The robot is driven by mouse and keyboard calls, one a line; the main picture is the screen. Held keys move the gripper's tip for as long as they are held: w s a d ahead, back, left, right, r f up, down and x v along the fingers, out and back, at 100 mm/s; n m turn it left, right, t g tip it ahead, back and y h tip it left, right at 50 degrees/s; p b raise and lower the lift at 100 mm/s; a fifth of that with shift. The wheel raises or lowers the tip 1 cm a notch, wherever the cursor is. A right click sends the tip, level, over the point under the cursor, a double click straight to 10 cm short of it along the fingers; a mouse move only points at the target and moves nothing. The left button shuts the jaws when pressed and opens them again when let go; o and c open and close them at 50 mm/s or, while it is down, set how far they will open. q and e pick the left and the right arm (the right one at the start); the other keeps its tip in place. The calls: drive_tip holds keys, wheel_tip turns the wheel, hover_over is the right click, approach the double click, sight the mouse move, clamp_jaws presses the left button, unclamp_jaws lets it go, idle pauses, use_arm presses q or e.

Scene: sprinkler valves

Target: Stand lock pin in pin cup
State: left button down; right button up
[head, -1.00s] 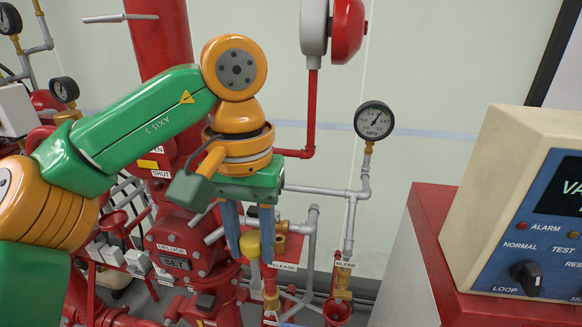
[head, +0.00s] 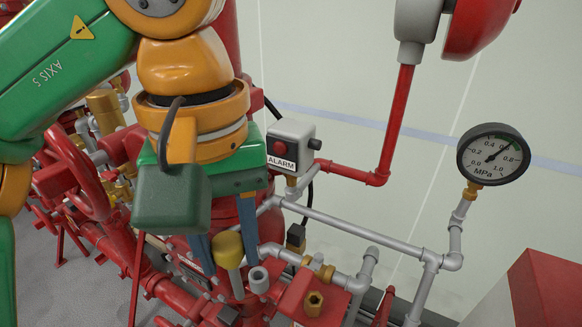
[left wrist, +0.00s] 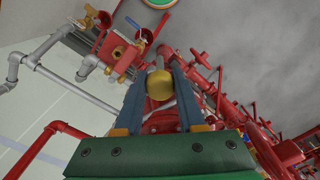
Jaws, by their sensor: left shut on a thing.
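My left gripper (head: 229,256) points down, its blue fingers shut on the lock pin (head: 228,248), which shows a yellow rounded head. In the left wrist view the yellow head (left wrist: 159,84) sits between the two fingers (left wrist: 157,68); the pin's shank is mostly hidden. A small grey open-topped cylinder (head: 258,280) stands just right of and below the pin in the head view; it may be the pin cup, but I cannot tell for sure. The pin appears apart from it. My right gripper is not in view.
A grey ALARM box (head: 291,147) stands right behind the gripper. Grey pipes (head: 350,235) and a pressure gauge (head: 493,155) are to the right. A red box with a brass fitting (head: 313,302) is at the bottom. A red handwheel (head: 75,175) is at left.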

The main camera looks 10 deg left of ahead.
use_arm(q)
drive_tip(key=w+f, duration=0.2)
drive_tip(key=f, duration=0.1)
drive_tip(key=w+f, duration=0.3)
drive_tip(key=f, duration=0.1)
drive_tip(key=w+f, duration=0.3)
drive_tip(key=shift+a+f, duration=0.25)
drive_tip(key=c, duration=0.5)
unclamp_jaws()
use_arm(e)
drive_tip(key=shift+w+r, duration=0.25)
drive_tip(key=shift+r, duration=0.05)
use_arm(q)
drive_tip(key=shift+s, duration=0.1)
wheel_tip(320, 180, up, 12)
drive_tip(key=shift+r+p, duration=0.2)
drive_tip(key=shift+p, duration=0.15)
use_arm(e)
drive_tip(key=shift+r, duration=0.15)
